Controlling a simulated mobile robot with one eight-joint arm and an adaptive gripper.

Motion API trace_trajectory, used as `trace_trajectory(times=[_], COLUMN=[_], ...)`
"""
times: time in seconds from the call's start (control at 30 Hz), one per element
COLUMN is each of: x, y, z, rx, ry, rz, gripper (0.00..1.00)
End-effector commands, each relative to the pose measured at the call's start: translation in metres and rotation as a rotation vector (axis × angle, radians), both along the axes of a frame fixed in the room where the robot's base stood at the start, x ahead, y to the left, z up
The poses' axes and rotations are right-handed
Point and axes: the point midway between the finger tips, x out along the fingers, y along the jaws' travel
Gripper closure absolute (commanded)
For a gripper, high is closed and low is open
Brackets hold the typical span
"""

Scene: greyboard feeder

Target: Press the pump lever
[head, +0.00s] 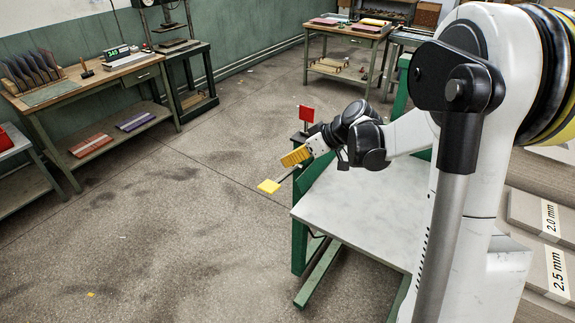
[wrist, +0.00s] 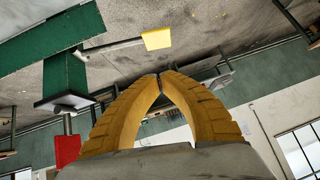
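The pump lever is a thin grey bar with a flat yellow pad (head: 269,186) at its end, sticking out to the left of the green-framed feeder table. In the wrist view the yellow pad (wrist: 157,39) and its bar show beyond my fingertips, apart from them. My gripper (head: 283,161) has ribbed yellow fingers and hangs above and slightly right of the pad in the head view. In the wrist view my gripper (wrist: 159,75) has its fingertips together with nothing between them. The lever's pivot is partly hidden behind my gripper in the head view.
The feeder's pale tabletop (head: 365,215) lies below my arm. Workbenches (head: 90,85) stand along the back left wall. The floor (head: 150,230) left of the lever is clear.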

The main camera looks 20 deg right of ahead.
Motion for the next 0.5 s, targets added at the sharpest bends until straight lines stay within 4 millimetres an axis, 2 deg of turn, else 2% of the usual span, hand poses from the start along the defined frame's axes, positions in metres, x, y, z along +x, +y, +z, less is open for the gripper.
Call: trace_trajectory(times=[0.1, 0.33, 0.5], x=[0.013, 0.038, 0.034], y=[0.015, 0.039, 0.042], z=[-0.022, -0.055, -0.080], rx=[0.000, 0.001, 0.001], ry=[0.000, 0.000, 0.000], rz=[0.003, 0.002, -0.001], gripper=[1.00, 1.00, 1.00])
